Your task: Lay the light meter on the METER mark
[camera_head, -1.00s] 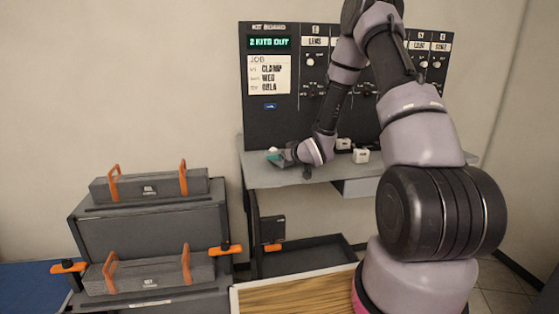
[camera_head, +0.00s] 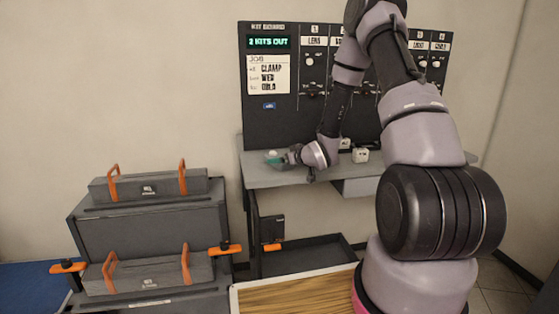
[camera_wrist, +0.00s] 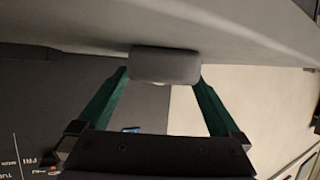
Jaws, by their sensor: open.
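A small grey block with a pale rounded part, seemingly the light meter (camera_wrist: 165,64), lies against the grey shelf surface in the wrist view. My gripper (camera_wrist: 164,78) is open, its two green fingers reaching to either side of the block's near edge. Whether they touch it is hard to tell. In the head view my gripper (camera_head: 275,159) is low over the left end of the grey shelf, with a small white spot at its tips. The METER mark is not readable in either view.
Two small white blocks (camera_head: 361,155) stand on the shelf (camera_head: 262,178) right of my gripper. A dark board (camera_head: 270,125) with labels and knobs rises behind it. Grey cases with orange handles (camera_head: 150,186) stand at left. A wooden top (camera_head: 290,295) is in front.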

